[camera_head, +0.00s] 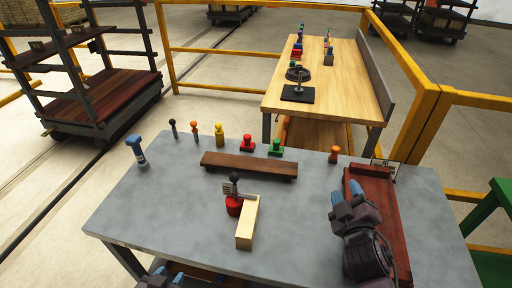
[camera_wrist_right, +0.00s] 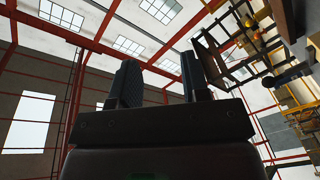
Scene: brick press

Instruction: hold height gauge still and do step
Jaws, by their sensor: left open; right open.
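What looks like the height gauge (camera_head: 233,203) stands on the grey table: a red base with a black ball knob and a small pale marked plate. A pale wooden block (camera_head: 245,238) is close against its right side; I cannot tell whether they touch. My right gripper (camera_head: 350,203) is open and empty, right of the gauge and in front of a red-brown board. Its spread fingers also show in the right wrist view (camera_wrist_right: 160,80), pointing up at the roof.
The grey table (camera_head: 130,205) carries a low brown bench (camera_head: 250,165), several coloured stamps and pegs behind it, and a blue-headed tool (camera_head: 137,150) at left. The red-brown board (camera_head: 372,185) lies at right. A wooden table (camera_head: 350,75) stands behind. The grey table's left front is clear.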

